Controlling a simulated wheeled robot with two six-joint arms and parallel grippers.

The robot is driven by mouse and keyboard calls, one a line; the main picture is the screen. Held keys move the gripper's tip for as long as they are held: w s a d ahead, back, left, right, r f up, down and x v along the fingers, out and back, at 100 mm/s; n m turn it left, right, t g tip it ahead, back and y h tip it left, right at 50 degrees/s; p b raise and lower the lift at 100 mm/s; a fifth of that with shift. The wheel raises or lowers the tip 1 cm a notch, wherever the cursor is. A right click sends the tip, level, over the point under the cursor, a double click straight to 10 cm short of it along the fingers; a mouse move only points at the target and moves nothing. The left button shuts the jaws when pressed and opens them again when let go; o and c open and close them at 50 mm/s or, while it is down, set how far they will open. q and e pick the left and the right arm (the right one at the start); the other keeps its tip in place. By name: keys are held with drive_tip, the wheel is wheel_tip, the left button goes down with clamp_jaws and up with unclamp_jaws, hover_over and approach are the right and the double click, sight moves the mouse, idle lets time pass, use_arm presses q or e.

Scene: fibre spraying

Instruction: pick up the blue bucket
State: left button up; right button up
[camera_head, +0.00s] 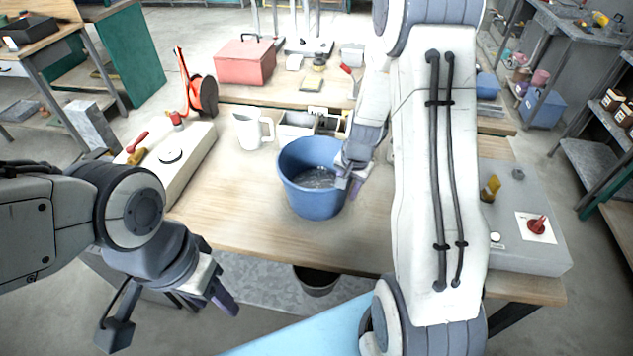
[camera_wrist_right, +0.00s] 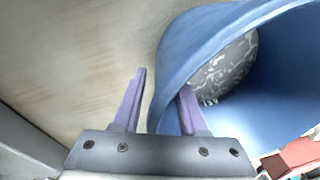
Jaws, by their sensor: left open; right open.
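The blue bucket (camera_head: 311,192) stands upright on the wooden table, with grey speckled material inside at its bottom. My right gripper (camera_head: 350,183) is at the bucket's right rim, pointing down. In the right wrist view the bucket (camera_wrist_right: 185,50) fills the right side, and its wall passes between the two purple fingers of the gripper (camera_wrist_right: 163,95). The fingers are open, one outside the bucket and one inside it. My left gripper (camera_head: 222,300) is open and empty in front of the table, low and to the left, away from the bucket.
The wooden table (camera_head: 225,190) holds a white jug (camera_head: 250,131) and a small tray behind the bucket. A grey-white block with tools (camera_head: 170,158) lies left, a grey panel (camera_head: 525,225) right. A dark bucket (camera_head: 316,281) stands on the floor below. Table left of the bucket is bare.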

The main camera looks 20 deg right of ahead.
drive_tip(key=shift+w+f, duration=0.15)
drive_tip(key=shift+f, duration=0.5)
clamp_jaws()
idle(0.9)
drive_tip(key=shift+w+r, duration=0.1)
drive_tip(key=shift+r, duration=0.05)
